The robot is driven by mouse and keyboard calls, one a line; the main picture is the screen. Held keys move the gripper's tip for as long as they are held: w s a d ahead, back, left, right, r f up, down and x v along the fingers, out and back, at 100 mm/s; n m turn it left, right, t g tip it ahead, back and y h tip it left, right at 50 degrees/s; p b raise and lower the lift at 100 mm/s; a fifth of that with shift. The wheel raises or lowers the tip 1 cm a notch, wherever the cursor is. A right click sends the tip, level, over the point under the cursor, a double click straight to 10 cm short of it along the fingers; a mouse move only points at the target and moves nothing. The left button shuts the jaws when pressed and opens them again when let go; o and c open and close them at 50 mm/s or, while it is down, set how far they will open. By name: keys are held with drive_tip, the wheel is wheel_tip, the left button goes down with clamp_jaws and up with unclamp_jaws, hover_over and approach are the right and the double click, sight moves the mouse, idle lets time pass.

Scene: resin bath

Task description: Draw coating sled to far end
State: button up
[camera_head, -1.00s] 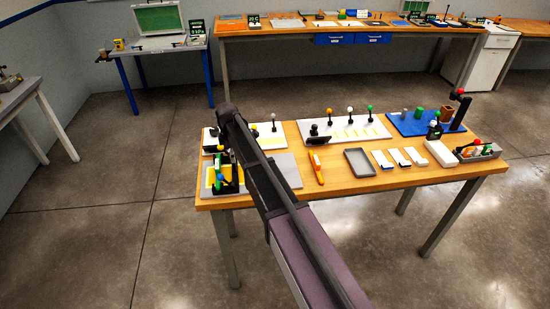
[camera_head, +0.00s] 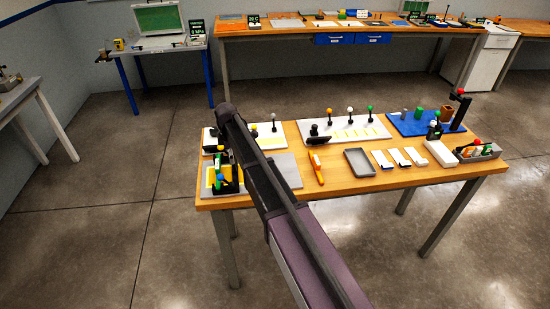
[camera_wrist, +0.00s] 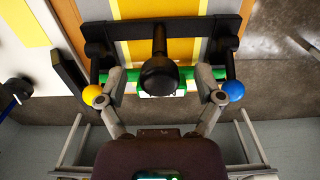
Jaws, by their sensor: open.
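The coating sled appears to be the black frame (camera_wrist: 98,47) in the wrist view, lying across a board with yellow and grey stripes. A black round-topped knob (camera_wrist: 158,75) stands up from it, and a green bar runs behind the knob. My gripper (camera_wrist: 160,86) is open, with one finger on each side of the knob. Gaps show between the fingers and the knob. A yellow ball (camera_wrist: 93,95) and a blue ball (camera_wrist: 233,91) sit just outside the fingers. In the head view the sled (camera_head: 228,187) is at the bench's left end, partly hidden by my arm.
The wooden bench (camera_head: 340,187) also holds a white board (camera_head: 345,128) with several knobs, a grey tray (camera_head: 359,162), an orange tool (camera_head: 316,168) and a blue board (camera_head: 412,124). A grey plate (camera_head: 287,168) lies right of my arm.

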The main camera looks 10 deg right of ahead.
wheel_tip(320, 180, up, 7)
drive_tip(key=p, duration=0.7)
idle(0.4)
idle(0.4)
drive_tip(key=shift+s+d, duration=0.1)
drive_tip(key=s+d+f+m+b, duration=0.1)
drive_tip(key=s+d+m, duration=0.8)
drive_tip(key=s, duration=0.5)
drive_tip(key=s+d+f+m+b, duration=0.2)
drive_tip(key=s+d+m, duration=0.7)
drive_tip(key=s, duration=0.6)
drive_tip(key=d, duration=0.2)
drive_tip(key=shift+d+f, duration=0.2)
drive_tip(key=shift+d, duration=0.1)
idle(1.7)
